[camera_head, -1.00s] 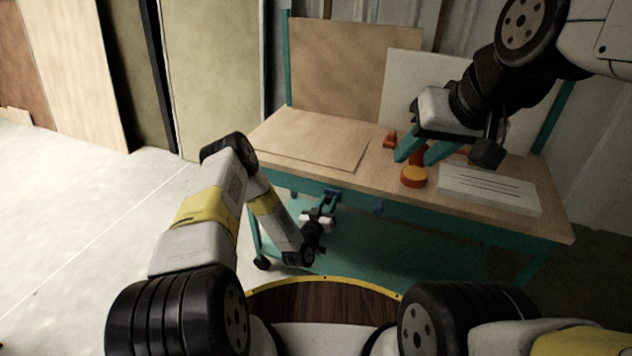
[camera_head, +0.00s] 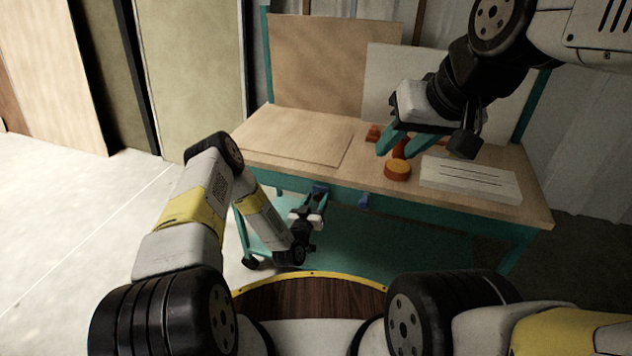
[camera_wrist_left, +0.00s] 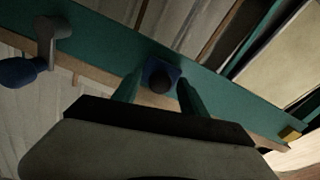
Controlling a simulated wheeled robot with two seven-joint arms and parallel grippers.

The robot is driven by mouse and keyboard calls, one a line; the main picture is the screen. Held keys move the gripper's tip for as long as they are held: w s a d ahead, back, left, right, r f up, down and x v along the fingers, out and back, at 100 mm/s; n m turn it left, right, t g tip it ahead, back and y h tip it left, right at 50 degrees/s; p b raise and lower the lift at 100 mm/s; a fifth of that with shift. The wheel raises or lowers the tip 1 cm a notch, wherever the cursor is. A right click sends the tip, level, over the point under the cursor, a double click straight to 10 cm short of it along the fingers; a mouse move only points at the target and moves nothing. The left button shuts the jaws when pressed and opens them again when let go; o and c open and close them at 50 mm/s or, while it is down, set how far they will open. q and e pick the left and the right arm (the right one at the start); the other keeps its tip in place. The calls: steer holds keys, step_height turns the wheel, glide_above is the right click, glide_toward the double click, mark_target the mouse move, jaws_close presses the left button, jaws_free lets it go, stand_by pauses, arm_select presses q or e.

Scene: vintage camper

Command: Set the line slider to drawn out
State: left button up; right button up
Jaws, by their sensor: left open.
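A dark round knob on a blue plate (camera_wrist_left: 161,76) sits on the teal front rail of the workbench; I take it for the line slider, though no label shows. In the head view the blue plate (camera_head: 319,189) is small and partly hidden by my left gripper. My left gripper (camera_head: 320,199) is below the bench top, in front of the plate. In the left wrist view its fingers (camera_wrist_left: 157,90) are apart, one on each side of the knob; contact is unclear. My right gripper (camera_head: 400,147) hangs over the bench top with its fingers apart, empty.
A blue-handled lever (camera_wrist_left: 30,66) is beside the knob; a blue part (camera_head: 364,201) also shows on the bench front. On the workbench top (camera_head: 290,118) are an orange-yellow button (camera_head: 397,169), a red part (camera_head: 373,133) and a slotted white block (camera_head: 470,179). Floor is free at left.

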arm_select(q)
steer(key=v, duration=0.7)
steer(key=shift+s, duration=0.25)
steer(key=shift+a, duration=0.1)
steer(key=w+a+r+m+g, duration=0.2)
steer(key=w+r, duration=0.2)
steer(key=r, duration=0.3)
steer(key=w+a+r+m+g, duration=0.1)
steer(key=w+r+g, duration=0.1)
steer(key=w+r, duration=0.4)
steer(key=s+a+r+g+y, duration=0.1)
steer(key=s+a+r+y, duration=0.15)
steer(key=r, duration=0.55)
steer(key=s+a+r+g+y, duration=0.1)
steer(key=s+a+r, duration=0.2)
steer(key=r, duration=0.6)
steer(key=s+a+r+n+g+y, duration=0.1)
steer(key=s+a+r+n+g, duration=0.3)
steer(key=s+r, duration=1)
steer(key=s, duration=1.8)
steer(key=shift+s+a+g, duration=0.4)
